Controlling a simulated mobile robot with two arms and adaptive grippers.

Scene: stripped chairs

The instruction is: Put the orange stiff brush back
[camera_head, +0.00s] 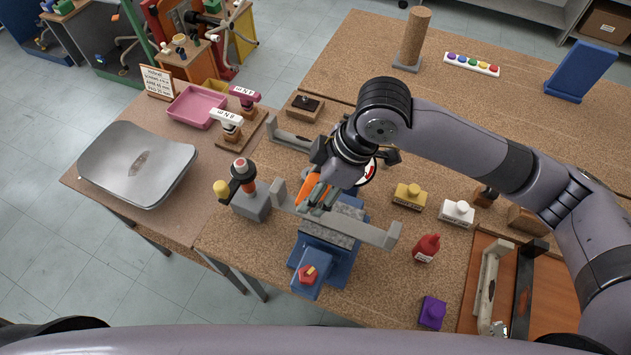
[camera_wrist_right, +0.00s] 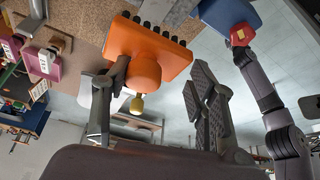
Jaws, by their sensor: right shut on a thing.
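The orange stiff brush (camera_wrist_right: 148,48) has an orange block, a rounded orange hump and short dark bristles. In the right wrist view it fills the upper middle, bristles toward the top. My right gripper (camera_wrist_right: 158,100) is shut on it; one finger lies against the hump, and the other finger's contact is hard to make out. In the head view the brush (camera_head: 308,187) shows as an orange piece at my right gripper (camera_head: 322,196), over the blue vise-like fixture (camera_head: 345,262). My left arm shows at the right of the right wrist view; its gripper (camera_wrist_right: 243,56) is small and unclear.
A grey bar (camera_head: 372,234) lies across the fixture, which has a red knob (camera_head: 307,273). A metal pan (camera_head: 137,162) is left.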

